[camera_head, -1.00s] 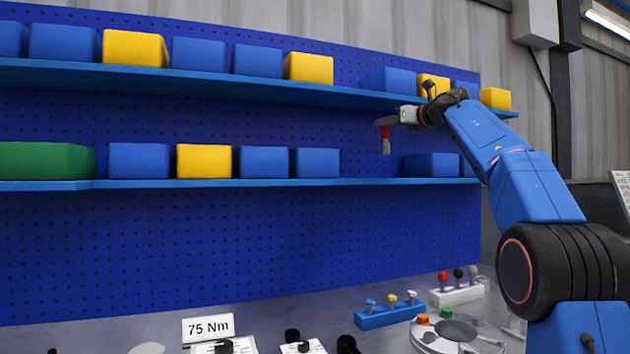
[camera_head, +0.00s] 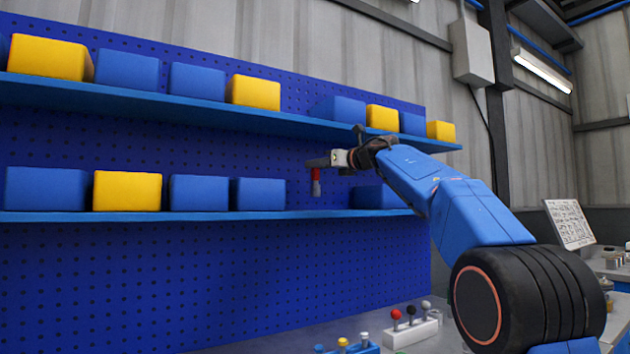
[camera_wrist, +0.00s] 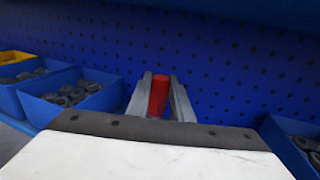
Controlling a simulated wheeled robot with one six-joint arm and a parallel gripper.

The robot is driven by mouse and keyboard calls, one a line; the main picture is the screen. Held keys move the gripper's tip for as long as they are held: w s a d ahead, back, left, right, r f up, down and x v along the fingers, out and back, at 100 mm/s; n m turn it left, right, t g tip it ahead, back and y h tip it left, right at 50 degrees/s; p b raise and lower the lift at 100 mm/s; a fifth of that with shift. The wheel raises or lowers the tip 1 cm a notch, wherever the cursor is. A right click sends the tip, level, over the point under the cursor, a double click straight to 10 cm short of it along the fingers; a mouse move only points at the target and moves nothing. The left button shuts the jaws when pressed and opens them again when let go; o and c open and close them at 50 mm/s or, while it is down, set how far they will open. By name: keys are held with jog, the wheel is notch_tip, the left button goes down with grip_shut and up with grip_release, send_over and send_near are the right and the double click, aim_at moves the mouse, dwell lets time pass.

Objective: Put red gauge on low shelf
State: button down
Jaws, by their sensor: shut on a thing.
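The red gauge (camera_head: 316,184) hangs upright from my gripper (camera_head: 318,163) in the head view. It is a small red cylinder, and its lower end is a little above the level of the low shelf (camera_head: 300,214). It is over the gap between two blue bins on that shelf. In the wrist view the red gauge (camera_wrist: 158,95) stands between the two grey fingers of my gripper (camera_wrist: 160,103), which are shut on it. The gauge's underside is hidden there.
A blue bin (camera_head: 260,194) is left of the gap and another blue bin (camera_head: 376,197) right of it. The upper shelf (camera_head: 200,110) with blue and yellow bins runs above. The pegboard (camera_head: 230,270) is behind. A white rack (camera_head: 411,332) with coloured knobs stands on the bench below.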

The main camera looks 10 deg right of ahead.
aim_at(319, 177)
jog(key=shift+f, duration=2)
jog(key=shift+f, duration=0.15)
jog(key=c, duration=1.6)
grip_release()
jog(key=shift+o, duration=0.2)
jog(key=shift+s+d, duration=0.2)
jog(key=shift+s, duration=0.1)
jog(key=v, duration=1.1)
jog(key=shift+s, duration=0.2)
jog(key=shift+d, duration=0.1)
